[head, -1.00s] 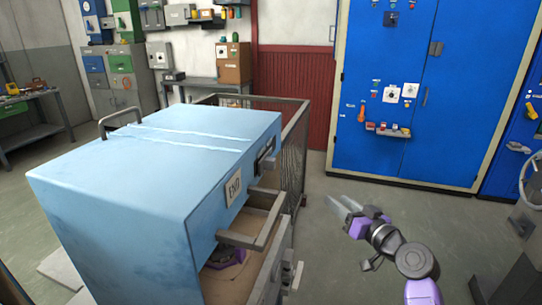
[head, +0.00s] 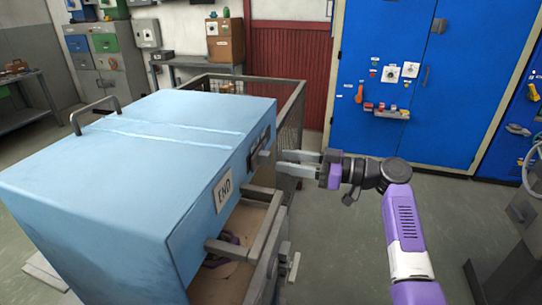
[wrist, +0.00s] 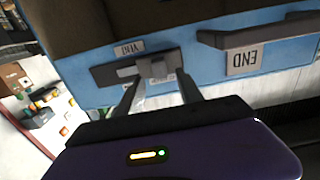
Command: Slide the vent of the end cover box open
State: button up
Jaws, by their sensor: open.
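The end cover box (head: 130,165) is a large light blue box on the left of the head view, with an END label (head: 222,190) on its front face. Its vent (head: 258,150) is a dark slotted plate near the top right of that face. In the wrist view the vent (wrist: 118,76) shows upside down under a VENT label, with a grey knob (wrist: 158,66) on it. My gripper (head: 285,163) is open in front of the vent. In the wrist view its two fingers (wrist: 160,92) stand on either side of the knob. I cannot tell whether they touch it.
A grey handle bar (head: 258,215) and an open drawer-like space sit below the END label. A mesh-sided cage (head: 290,125) stands behind the box. A blue cabinet (head: 410,80) is at the back right.

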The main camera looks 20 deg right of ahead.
aim_at(270, 158)
jog(key=shift+p+x, duration=0.45)
jog(key=shift+x, duration=2)
grip_shut()
